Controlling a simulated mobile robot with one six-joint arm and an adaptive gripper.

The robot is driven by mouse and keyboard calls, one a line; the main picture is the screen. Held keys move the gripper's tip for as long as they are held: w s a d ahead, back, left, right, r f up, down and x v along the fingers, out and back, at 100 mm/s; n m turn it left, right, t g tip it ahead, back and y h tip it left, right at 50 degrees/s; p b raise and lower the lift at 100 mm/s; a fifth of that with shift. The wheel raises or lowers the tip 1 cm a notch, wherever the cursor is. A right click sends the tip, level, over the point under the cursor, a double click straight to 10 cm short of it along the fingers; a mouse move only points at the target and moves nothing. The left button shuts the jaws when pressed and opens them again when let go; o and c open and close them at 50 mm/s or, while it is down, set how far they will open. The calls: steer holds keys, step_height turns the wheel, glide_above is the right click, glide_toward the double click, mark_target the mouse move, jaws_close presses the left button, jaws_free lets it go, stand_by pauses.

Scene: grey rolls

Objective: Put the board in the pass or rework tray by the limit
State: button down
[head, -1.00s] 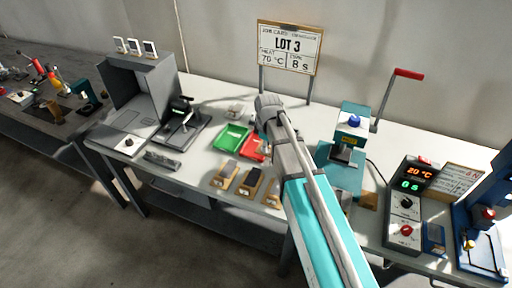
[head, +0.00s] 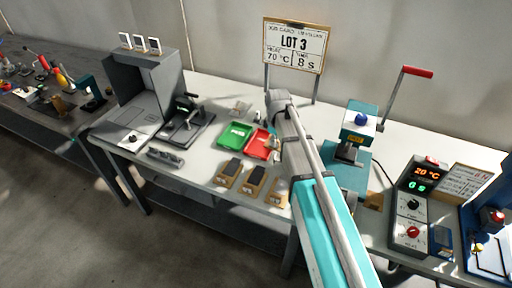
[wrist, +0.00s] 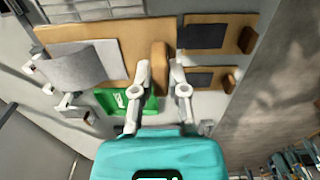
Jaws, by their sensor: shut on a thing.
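My gripper (wrist: 162,90) is shut on the wooden end block of the board (wrist: 140,42), which fills the upper left of the wrist view. The board bears a white area and a grey curled piece (wrist: 75,67). In the head view my arm hides most of it. The green tray (head: 235,135) stands left of the red tray (head: 259,145) on the bench. Part of the green tray (wrist: 108,98) shows below the board in the wrist view; the red tray is not visible there. The head view shows my gripper (head: 275,98) at the trays' back right.
Several wooden pieces lie at the bench's front, two with dark tops (head: 254,178). A grey stand and a lever fixture (head: 187,120) are left. A teal press (head: 350,160) and control box (head: 412,205) reading 20 °C are right. A LOT 3 card (head: 295,46) stands behind.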

steer(key=w+a+f+b, duration=0.3)
steer(key=w+a, duration=0.1)
steer(key=w, duration=0.1)
steer(key=b, duration=0.4)
glide_above(258, 152)
steer(key=f, duration=0.4)
steer(key=shift+s+d+f, duration=0.15)
steer(key=shift+s+f, duration=0.05)
steer(key=shift+f, duration=0.15)
steer(key=shift+w+a+f+b, duration=0.3)
steer(key=shift+w+f+b, duration=0.1)
steer(key=shift+f+b, duration=0.35)
steer(key=shift+s+f+b, duration=0.1)
steer(key=shift+f+b, duration=1.15)
steer(key=shift+f, duration=0.15)
steer(key=c, duration=0.7)
jaws_free()
steer(key=shift+o, duration=0.2)
